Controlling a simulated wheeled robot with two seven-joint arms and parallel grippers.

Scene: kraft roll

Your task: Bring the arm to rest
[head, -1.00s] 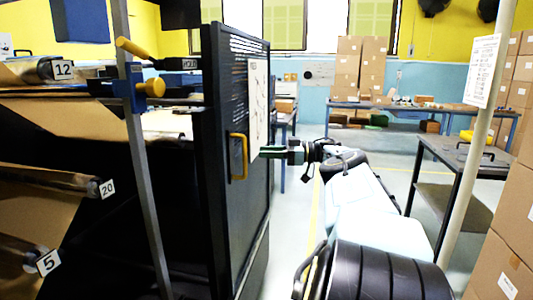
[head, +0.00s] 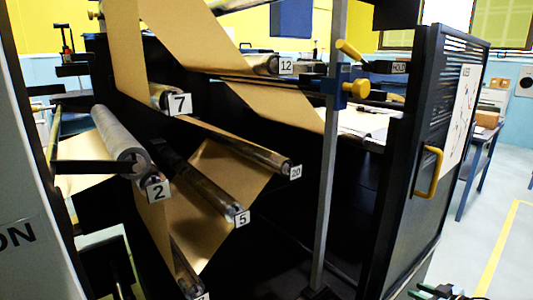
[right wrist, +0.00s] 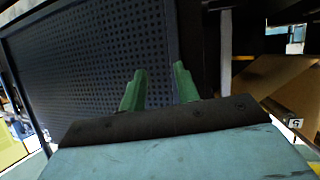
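My right gripper (head: 437,291) shows at the bottom right edge of the head view, low in front of the dark machine door (head: 447,120). In the right wrist view the two green fingers of my right gripper (right wrist: 159,88) stand apart with nothing between them. A dark perforated panel (right wrist: 100,50) lies beyond them on the left. My left gripper is not in the head view.
The dark machine carries brown kraft paper (head: 225,185) over rollers with number tags, such as the 2 roller (head: 120,140). The door has a yellow handle (head: 429,172). A grey post (head: 330,150) stands before the machine. Floor is clear at right.

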